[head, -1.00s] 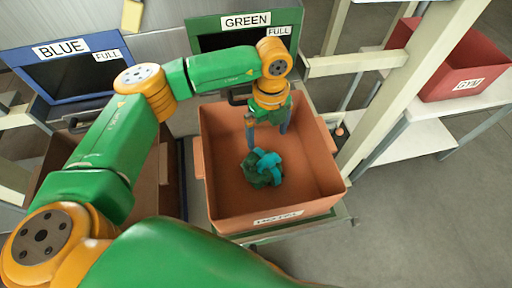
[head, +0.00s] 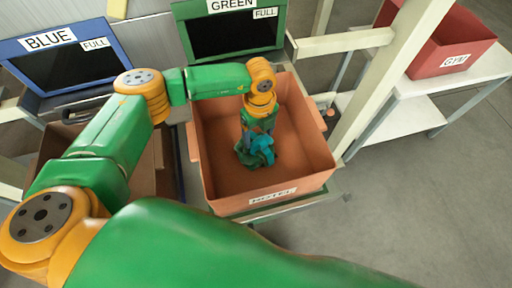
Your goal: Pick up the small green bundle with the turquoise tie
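The small green bundle with the turquoise tie (head: 247,157) lies on the floor of the orange bin (head: 210,180), near its middle. The turquoise tie faces up and to the right. My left gripper (head: 257,140) points down into the bin and is lowered onto the bundle from behind it. Its fingertips are partly hidden by the bundle and tie, so I cannot tell whether they are closed on it. My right gripper is not in view.
The orange bin's walls stand around the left gripper. Behind are the blue-framed opening (head: 75,78) and the green-framed opening (head: 232,38), both marked FULL. A pale post (head: 385,85) stands to the right. A red GYM bin (head: 450,45) is on a white shelf.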

